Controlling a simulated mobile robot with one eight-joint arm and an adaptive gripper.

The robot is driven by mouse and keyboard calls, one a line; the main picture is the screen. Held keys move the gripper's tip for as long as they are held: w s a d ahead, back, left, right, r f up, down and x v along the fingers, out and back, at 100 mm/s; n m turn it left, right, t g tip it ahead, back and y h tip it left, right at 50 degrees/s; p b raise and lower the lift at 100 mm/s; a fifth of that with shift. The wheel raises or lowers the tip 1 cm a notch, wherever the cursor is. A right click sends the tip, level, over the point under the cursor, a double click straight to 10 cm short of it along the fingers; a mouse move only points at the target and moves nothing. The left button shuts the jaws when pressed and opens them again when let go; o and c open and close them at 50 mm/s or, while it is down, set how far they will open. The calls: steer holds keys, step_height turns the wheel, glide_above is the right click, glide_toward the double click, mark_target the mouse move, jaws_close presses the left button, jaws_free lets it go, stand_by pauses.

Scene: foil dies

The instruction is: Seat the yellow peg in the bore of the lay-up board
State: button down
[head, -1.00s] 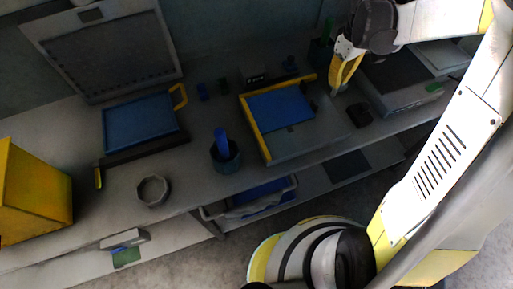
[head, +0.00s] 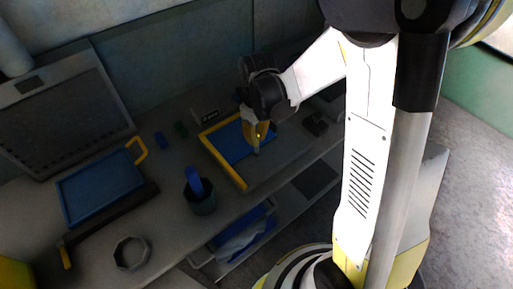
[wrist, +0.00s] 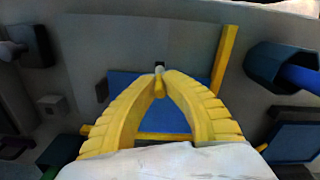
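My gripper (head: 257,148) is over the lay-up board (head: 275,166), a grey slab with a blue sheet and a yellow edge fence. In the wrist view my gripper's yellow fingers (wrist: 160,72) come together at the tips. They are shut on a small yellow peg (wrist: 158,89), mostly hidden between them. A small dark square opening, apparently the bore (wrist: 160,64), shows in the board's grey part (wrist: 190,45) just beyond the fingertips. I cannot tell whether the peg touches or enters it.
A dark cup (head: 201,204) with a blue cylinder (head: 193,181) stands left of the board. A blue tray (head: 95,188) with a yellow handle and a grey ring (head: 131,254) are farther left. A small black object (head: 315,124) stands right. A bin (head: 240,235) is on the lower shelf.

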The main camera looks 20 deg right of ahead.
mark_target(257, 152)
step_height(257, 152, down, 4)
steer(key=shift+f+b, duration=0.1)
steer(key=shift+b, duration=0.7)
steer(key=c, duration=2)
jaws_free()
steer(key=o, duration=0.4)
steer(key=shift+o, duration=0.2)
